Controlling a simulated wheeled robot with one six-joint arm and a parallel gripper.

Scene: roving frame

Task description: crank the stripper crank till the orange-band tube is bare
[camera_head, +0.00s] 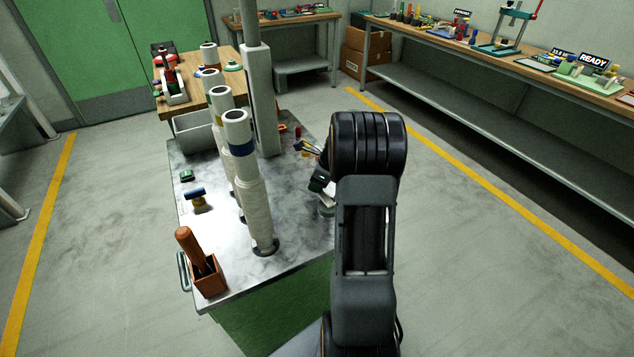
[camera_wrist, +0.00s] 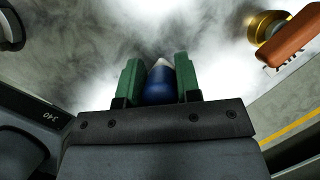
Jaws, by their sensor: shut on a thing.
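In the wrist view, my gripper (camera_wrist: 160,75) has its green pads shut on a small blue piece (camera_wrist: 159,88) with a pale pointed tip. An orange handle (camera_wrist: 296,40) on a round brass part (camera_wrist: 264,26) shows at the upper right, apart from my gripper. I cannot tell whether either is the stripper crank. In the head view, my arm hides most of my gripper, at the right side of the metal-topped cart (camera_head: 285,272). A row of white wound tubes (camera_head: 256,210) stands upright on the cart. The front one has a blue band (camera_head: 241,150). I see no orange band.
A brown box (camera_head: 208,283) with a wooden-handled tool stands at the cart's front left corner. A small blue-topped piece (camera_head: 196,194) and a green piece (camera_head: 187,175) lie left of the tubes. A grey post (camera_head: 261,100) rises behind. The floor right of the cart is clear.

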